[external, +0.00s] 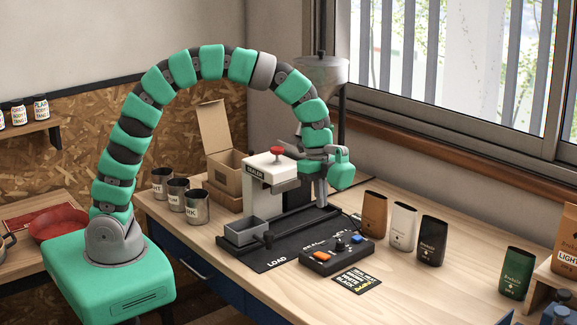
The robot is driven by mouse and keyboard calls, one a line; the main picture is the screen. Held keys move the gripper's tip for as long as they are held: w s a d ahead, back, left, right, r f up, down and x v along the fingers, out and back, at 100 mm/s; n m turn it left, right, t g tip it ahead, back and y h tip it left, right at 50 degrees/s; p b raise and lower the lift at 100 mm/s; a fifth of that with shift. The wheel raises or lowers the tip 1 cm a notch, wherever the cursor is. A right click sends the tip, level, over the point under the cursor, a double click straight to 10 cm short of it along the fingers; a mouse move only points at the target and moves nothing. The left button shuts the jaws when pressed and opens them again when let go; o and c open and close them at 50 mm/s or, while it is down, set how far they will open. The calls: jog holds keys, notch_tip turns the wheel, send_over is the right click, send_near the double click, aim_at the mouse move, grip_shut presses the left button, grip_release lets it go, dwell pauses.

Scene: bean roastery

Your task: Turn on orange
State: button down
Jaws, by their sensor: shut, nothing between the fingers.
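A dark control box (337,252) lies on the wooden table in front of the sealer. An orange rocker switch (321,256) is on its near left end, and a blue one (357,238) is at its far right end. Whether the orange switch is pressed is too small to tell. My gripper (320,200) points down behind the box, beside the sealer's right end. It is shut and empty, apart from the orange switch.
The white sealer (270,172) with a red knob stands left of my gripper. Brown (374,214), white (403,226) and black (431,240) bags stand right of the box. A printed card (357,281) lies in front.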

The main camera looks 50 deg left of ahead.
aim_at(326, 255)
dwell(0.3)
jog(key=f, duration=0.4)
jog(key=d+f+p, duration=0.1)
jog(key=f, duration=0.4)
jog(key=d+f, duration=0.1)
jog(key=f, duration=0.3)
jog(key=shift+f+p, duration=0.3)
jog(key=shift+f, duration=0.1)
